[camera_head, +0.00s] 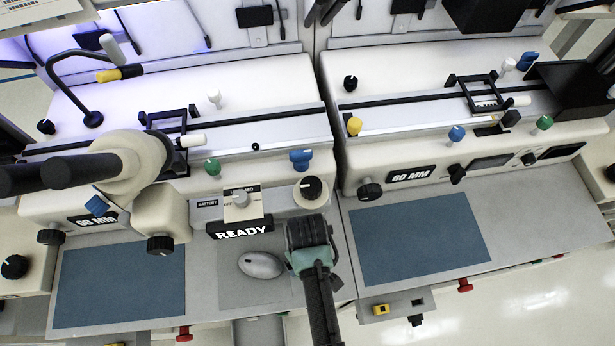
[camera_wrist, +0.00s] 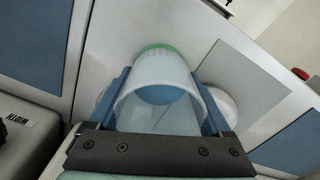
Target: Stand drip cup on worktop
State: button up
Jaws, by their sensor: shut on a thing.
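The drip cup (camera_wrist: 160,88) is a translucent whitish cup with a green band at its far end and a rounded blue area showing inside. In the wrist view it sits between my two blue jaws, which are shut on it. In the head view my gripper (camera_head: 309,236) is over the grey worktop (camera_head: 341,282), between the mouse and the right blue mat, below a black knob. My gripper hides the cup there. I cannot tell whether the cup touches the worktop.
A pale mouse (camera_head: 261,265) lies on a grey pad left of my gripper. The READY sign (camera_head: 240,228) and black knob (camera_head: 311,188) stand close behind. Blue mats lie left (camera_head: 120,285) and right (camera_head: 420,240), both clear. A microscope (camera_head: 130,170) overhangs the left side.

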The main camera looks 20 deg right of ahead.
jog(key=o, duration=1.3)
jog(key=shift+f, duration=0.1)
jog(key=shift+r, duration=6.15)
